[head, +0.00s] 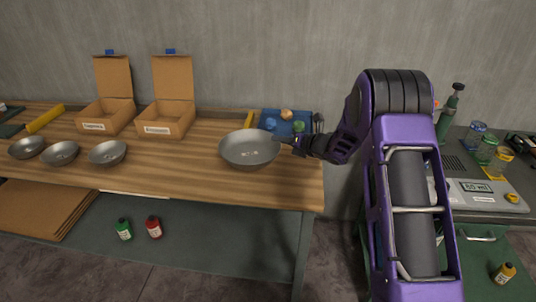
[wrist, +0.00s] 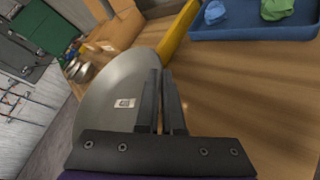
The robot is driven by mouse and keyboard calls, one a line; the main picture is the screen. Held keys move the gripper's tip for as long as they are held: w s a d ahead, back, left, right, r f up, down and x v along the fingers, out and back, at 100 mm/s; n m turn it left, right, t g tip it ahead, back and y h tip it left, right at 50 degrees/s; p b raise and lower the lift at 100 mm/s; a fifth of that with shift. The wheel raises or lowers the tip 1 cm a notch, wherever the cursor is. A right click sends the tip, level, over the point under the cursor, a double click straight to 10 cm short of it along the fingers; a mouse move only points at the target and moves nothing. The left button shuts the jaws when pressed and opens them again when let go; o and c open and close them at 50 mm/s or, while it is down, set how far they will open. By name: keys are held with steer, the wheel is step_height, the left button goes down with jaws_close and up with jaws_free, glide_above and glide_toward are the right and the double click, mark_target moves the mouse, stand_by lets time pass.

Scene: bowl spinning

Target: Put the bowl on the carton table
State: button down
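A grey metal bowl (head: 249,148) is above the right part of the wooden table (head: 190,179), which carries the cartons. My gripper (head: 299,143) is at the bowl's right rim, and its fingers are closed on that rim. In the wrist view the narrow fingers (wrist: 161,103) are close together, with the bowl (wrist: 108,82) large beside them and a small white label on it. The bowl looks bigger than the others and seems held a little above the wood. The gap beneath it is hard to judge.
Two open cardboard cartons (head: 168,127) (head: 107,115) stand at the back. Several other bowls (head: 108,153) sit at the table's left. A blue tray (head: 284,117) with small objects lies behind the gripper. Bare wood lies between the bowls. A scale (head: 478,191) is at right.

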steer(key=shift+f, duration=3)
steer(key=shift+f+b, duration=0.15)
steer(key=shift+b, duration=0.15)
steer(key=c, duration=1)
jaws_free()
steer(key=shift+c, duration=0.2)
steer(key=shift+d+r, duration=0.15)
steer(key=shift+r, duration=0.05)
steer(key=v, duration=1.1)
steer(key=shift+s+d, duration=0.25)
steer(key=shift+s, duration=0.05)
